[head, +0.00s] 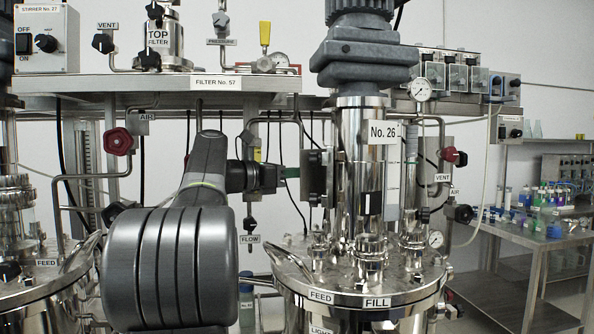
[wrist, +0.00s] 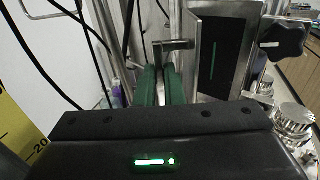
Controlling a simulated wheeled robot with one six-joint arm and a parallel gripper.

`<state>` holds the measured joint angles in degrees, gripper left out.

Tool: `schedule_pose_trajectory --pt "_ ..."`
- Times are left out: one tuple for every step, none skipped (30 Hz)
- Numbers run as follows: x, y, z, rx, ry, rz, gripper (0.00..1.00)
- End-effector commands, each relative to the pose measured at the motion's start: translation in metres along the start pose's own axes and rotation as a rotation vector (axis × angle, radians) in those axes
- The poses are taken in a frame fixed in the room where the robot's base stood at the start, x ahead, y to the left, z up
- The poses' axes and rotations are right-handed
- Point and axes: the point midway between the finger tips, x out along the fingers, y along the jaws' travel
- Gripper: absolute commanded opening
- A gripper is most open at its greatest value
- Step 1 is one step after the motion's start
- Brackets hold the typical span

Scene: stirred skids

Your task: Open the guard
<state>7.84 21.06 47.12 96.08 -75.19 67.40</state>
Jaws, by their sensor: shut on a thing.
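The guard (head: 318,178) appears as a steel-framed panel on the left side of the shiny column marked No. 26. In the wrist view its dark face (wrist: 232,62) with a thin green line stands upright in a steel frame, just right of my fingers. My gripper (head: 293,173) reaches it from the left, level with its middle. In the wrist view the green fingers of my gripper (wrist: 160,85) are shut on a thin metal piece, which looks like the guard's handle (wrist: 174,45). Whether the guard stands ajar is hard to tell.
Below stands the vessel lid (head: 290,262) with FEED and FILL labels. A FLOW valve (head: 250,225) and hanging hoses are close to my wrist. In the wrist view a black star knob (wrist: 284,37) stands at the right. The filter shelf (head: 150,83) runs behind and above my arm.

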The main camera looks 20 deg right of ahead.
Motion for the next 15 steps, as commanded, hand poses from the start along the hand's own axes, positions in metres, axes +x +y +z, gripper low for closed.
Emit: schedule_pose_trajectory --pt "0.0001 0.0008 -0.0019 -0.002 0.002 -0.004 0.0" --pt "0.0002 0.0008 -0.002 -0.002 0.002 -0.006 0.0" --pt "0.0002 0.0008 -0.0021 -0.002 0.002 -0.007 0.0" --pt "0.0002 0.0007 -0.0022 -0.002 0.002 -0.007 0.0" --pt "0.0002 0.0007 -0.0023 -0.002 0.002 -0.008 0.0" --pt "0.0002 0.0007 -0.0024 -0.002 0.002 -0.008 0.0" --pt "0.0002 0.0007 -0.0024 -0.002 0.002 -0.007 0.0" --pt "0.0002 0.0006 -0.0024 -0.002 0.002 -0.007 0.0" --pt "0.0002 0.0006 -0.0024 -0.002 0.002 -0.007 0.0" --pt "0.0002 0.0006 -0.0024 -0.002 0.002 -0.007 0.0" --pt "0.0002 0.0006 -0.0024 -0.002 0.002 -0.007 0.0" --pt "0.0002 0.0006 -0.0024 -0.002 0.002 -0.007 0.0" --pt "0.0002 0.0006 -0.0024 -0.002 0.002 -0.007 0.14" --pt "0.0002 0.0006 -0.0024 -0.002 0.002 -0.007 0.17" --pt "0.0002 0.0006 -0.0022 -0.002 0.002 -0.007 0.17"
